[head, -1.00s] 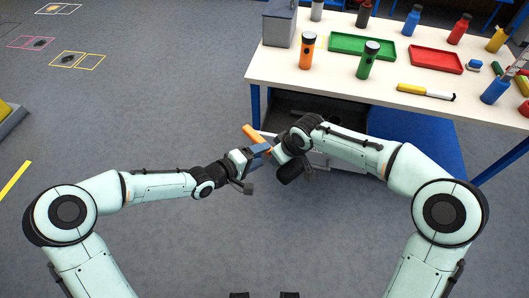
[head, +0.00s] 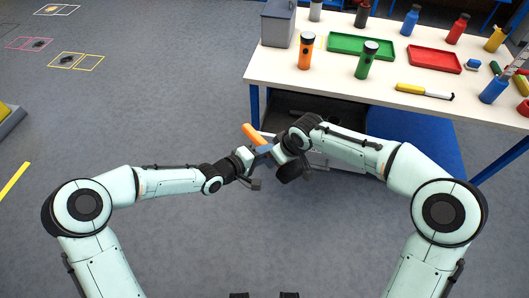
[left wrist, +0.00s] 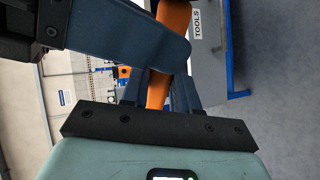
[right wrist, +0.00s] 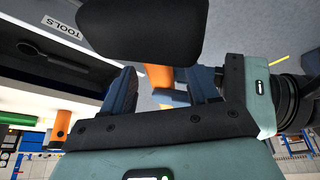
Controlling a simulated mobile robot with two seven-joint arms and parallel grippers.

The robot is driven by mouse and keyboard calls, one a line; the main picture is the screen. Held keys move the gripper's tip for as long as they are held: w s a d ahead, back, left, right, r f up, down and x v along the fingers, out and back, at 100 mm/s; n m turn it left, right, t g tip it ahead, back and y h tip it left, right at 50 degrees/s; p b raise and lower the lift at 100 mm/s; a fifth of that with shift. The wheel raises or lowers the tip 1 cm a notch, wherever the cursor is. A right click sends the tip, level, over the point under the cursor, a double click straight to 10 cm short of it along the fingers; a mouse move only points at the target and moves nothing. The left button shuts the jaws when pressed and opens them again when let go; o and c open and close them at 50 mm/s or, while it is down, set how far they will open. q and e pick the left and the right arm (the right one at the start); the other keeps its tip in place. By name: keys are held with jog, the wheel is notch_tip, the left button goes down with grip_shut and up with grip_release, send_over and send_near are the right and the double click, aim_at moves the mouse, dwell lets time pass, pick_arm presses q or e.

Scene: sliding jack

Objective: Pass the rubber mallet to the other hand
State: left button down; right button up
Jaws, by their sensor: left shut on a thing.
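The rubber mallet has an orange handle (head: 252,133) and a black head (head: 291,172). It is held tilted in the air in front of the table. My left gripper (head: 263,150) is shut on the handle; the left wrist view shows the handle (left wrist: 158,90) between its blue fingers. My right gripper (head: 277,153) is right beside it, close to the mallet head. In the right wrist view its fingers (right wrist: 163,92) are apart on either side of the handle (right wrist: 158,75), with a gap showing. The black head (right wrist: 145,30) fills the top of that view.
The white-topped table (head: 335,80) stands beyond the grippers, with torches, bottles, a green tray (head: 361,46) and a red tray (head: 434,59) on it. A grey toolbox (head: 279,23) is at its left end.

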jog(key=v, duration=1.2)
jog(key=w+d+f+g, duration=0.1)
jog(key=d+f, duration=0.9)
jog(key=f, duration=0.4)
jog(key=s+a+f+m+g+y, duration=0.1)
jog(key=s+a+f+m, duration=0.3)
jog(key=f, duration=0.5)
jog(key=s+a+f+m+g+y, duration=0.1)
jog(key=s+f, duration=0.5)
jog(key=f, duration=0.4)
jog(key=s+f+m, duration=0.3)
jog(key=s+f, duration=0.2)
jog(key=s, duration=0.5)
jog(key=s+f+m+g+h, duration=0.1)
jog(key=s+f+m, duration=0.3)
jog(key=s, duration=0.6)
jog(key=shift+f+g, duration=0.3)
jog(key=shift+f, duration=0.45)
jog(key=shift+w+a, duration=0.1)
jog(key=shift+a, duration=0.05)
